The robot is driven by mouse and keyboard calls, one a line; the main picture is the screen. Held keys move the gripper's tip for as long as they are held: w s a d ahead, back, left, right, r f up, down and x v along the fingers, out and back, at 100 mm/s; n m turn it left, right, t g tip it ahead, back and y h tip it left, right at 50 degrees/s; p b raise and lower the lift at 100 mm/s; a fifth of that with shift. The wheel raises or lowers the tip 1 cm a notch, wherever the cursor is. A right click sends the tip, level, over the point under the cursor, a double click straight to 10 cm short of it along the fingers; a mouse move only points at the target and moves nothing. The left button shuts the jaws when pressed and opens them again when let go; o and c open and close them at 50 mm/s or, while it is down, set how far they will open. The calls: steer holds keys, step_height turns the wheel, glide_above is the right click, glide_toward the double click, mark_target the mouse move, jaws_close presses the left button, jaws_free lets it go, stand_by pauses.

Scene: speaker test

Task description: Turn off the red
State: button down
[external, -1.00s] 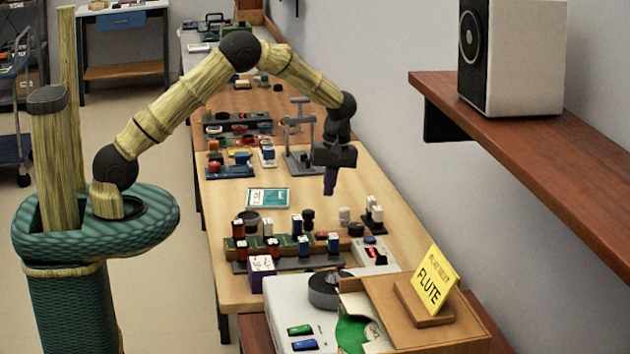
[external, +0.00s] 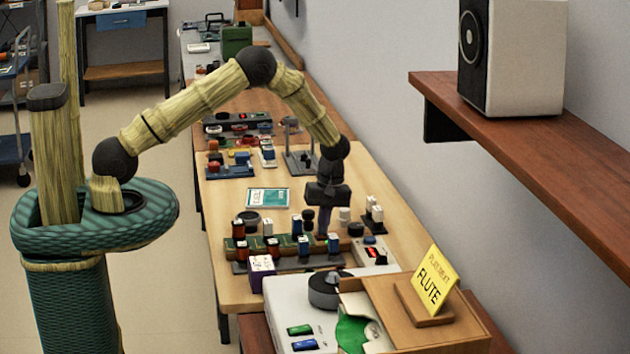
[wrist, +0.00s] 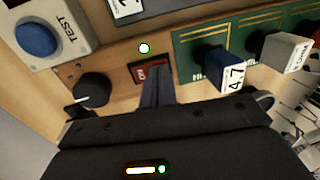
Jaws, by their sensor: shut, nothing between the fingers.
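In the wrist view a small red rocker switch (wrist: 150,70) with pale markings sits in a dark frame on a wooden panel. A bright whitish-green light (wrist: 144,48) glows beside it. My gripper (wrist: 156,82) is shut and empty; its dark purple fingertips overlap the switch's lower edge. I cannot tell whether they touch it. In the external view my gripper (external: 324,232) points down at the row of plugs on the bench. Red plugs (external: 243,250) stand toward the left of that row.
A blue TEST button (wrist: 37,38) and a black knob (wrist: 92,90) lie left of the switch. A blue plug marked 47 (wrist: 228,72) and a whitish plug (wrist: 285,50) stand on the right. The yellow FLUTE sign (external: 434,281) stands at the front right.

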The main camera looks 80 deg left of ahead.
steer(key=shift+f, duration=0.1)
steer(key=shift+s+f+t+b, duration=0.3)
steer(key=shift+t+b, duration=0.2)
steer(key=shift+b, duration=0.3)
steer(key=shift+r, duration=0.15)
steer(key=shift+w, duration=0.1)
steer(key=shift+w+p, duration=0.4)
steer(key=shift+w, duration=0.45)
steer(key=shift+r, duration=0.15)
